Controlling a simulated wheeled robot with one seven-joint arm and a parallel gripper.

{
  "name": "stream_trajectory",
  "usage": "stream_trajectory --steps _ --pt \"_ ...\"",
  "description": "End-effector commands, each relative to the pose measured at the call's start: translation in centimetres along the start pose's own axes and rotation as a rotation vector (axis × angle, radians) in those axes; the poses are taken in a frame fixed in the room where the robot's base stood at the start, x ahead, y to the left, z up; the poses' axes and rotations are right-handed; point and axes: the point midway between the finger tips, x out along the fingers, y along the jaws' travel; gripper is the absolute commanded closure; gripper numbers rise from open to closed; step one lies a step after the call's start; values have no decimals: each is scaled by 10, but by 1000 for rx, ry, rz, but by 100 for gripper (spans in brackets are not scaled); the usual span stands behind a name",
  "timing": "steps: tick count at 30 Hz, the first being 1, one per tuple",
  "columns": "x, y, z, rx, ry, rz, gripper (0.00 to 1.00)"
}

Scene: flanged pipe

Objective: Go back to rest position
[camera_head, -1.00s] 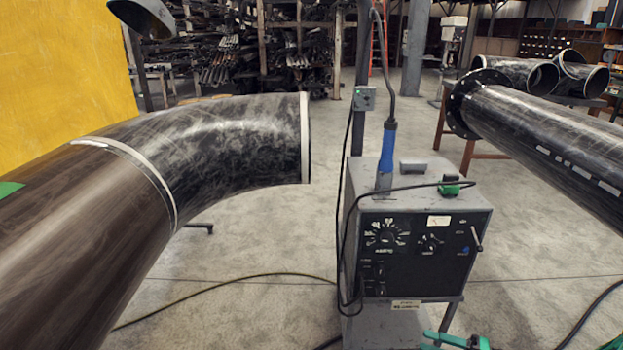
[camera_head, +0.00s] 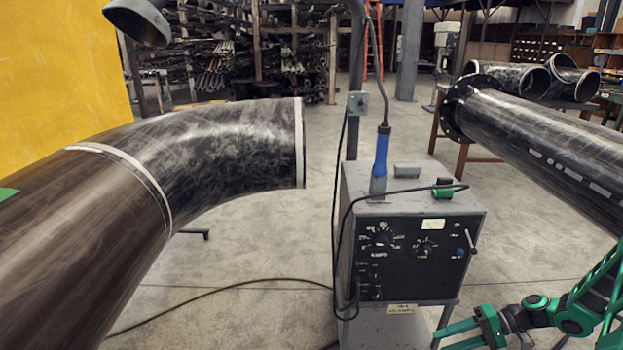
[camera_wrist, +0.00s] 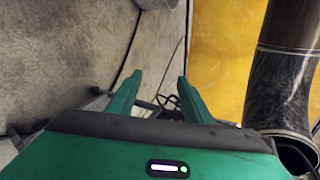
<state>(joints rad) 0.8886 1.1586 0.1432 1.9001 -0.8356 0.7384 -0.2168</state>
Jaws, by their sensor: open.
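My gripper (camera_head: 446,338) is green and low at the right of the head view, in front of the grey welding machine's (camera_head: 410,265) lower right corner. In the wrist view its two green fingers (camera_wrist: 154,96) are spread apart with nothing between them. My green arm reaches in from the right edge of the head view. The blue-handled tool (camera_head: 381,155) stands upright on top of the welding machine, with a cable rising from it. The gripper is apart from that tool.
A large dark elbow pipe (camera_head: 220,150) fills the left side. A flanged pipe (camera_head: 540,135) lies at the right, near my arm. A cable (camera_head: 215,290) runs over the floor. Bare concrete floor (camera_head: 240,240) lies between the elbow pipe and the machine.

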Motion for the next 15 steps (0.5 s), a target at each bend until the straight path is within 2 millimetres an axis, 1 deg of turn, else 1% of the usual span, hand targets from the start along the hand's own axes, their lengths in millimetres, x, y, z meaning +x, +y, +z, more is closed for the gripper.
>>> stream_trajectory --steps 1,8,15 --pt "-9 -8 3 3 -16 50 54" --pt "-46 -39 21 40 -67 257 54" --pt "-83 -78 46 81 -81 459 54"
